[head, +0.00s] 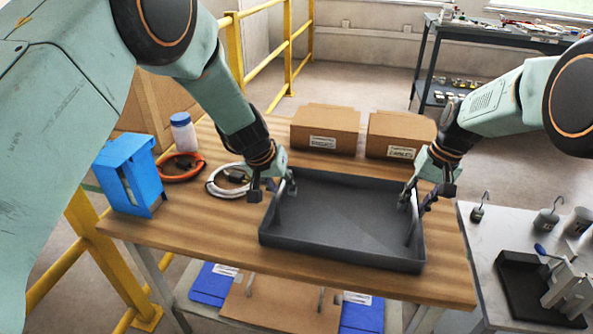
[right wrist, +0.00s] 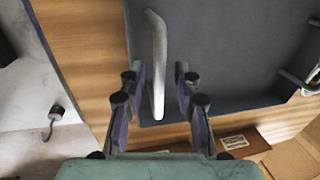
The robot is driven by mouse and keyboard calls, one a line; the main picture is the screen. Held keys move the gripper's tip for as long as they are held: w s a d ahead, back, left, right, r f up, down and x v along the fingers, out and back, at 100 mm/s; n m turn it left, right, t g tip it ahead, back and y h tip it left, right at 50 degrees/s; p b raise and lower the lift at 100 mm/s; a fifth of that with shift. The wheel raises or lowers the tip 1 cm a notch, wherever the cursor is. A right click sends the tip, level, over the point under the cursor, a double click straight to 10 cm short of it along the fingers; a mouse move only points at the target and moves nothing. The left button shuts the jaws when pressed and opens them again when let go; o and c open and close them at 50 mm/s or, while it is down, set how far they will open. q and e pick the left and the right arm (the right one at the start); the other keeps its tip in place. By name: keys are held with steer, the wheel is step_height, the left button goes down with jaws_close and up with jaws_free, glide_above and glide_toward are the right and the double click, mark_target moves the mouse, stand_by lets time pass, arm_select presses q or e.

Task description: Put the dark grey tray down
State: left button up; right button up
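The dark grey tray (head: 345,222) appears to rest flat and empty on the wooden table. It has a pale bar handle at each short side; the right one (right wrist: 158,60) shows clearly in the right wrist view. My right gripper (head: 429,197) is at the tray's right side. In the right wrist view its fingers (right wrist: 160,92) are spread, with the handle between them and a gap on both sides. My left gripper (head: 272,190) is at the tray's left edge by the other handle, with its fingers apart. Its contact with that handle is unclear.
Two cardboard boxes (head: 325,130) (head: 401,135) stand behind the tray. A blue holder (head: 127,174), a white bottle (head: 183,132), an orange cable coil (head: 180,167) and a white coil (head: 226,181) are on the left. The wooden table (head: 205,232) is bare at front left. A grey side table (head: 488,250) is at right.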

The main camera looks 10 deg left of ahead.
arm_select(q)
steer(key=v, duration=1.2)
arm_select(e)
step_height(320, 180, up, 12)
steer(key=d, duration=0.2)
steer(key=shift+d, duration=0.15)
steer(key=shift+f, duration=0.1)
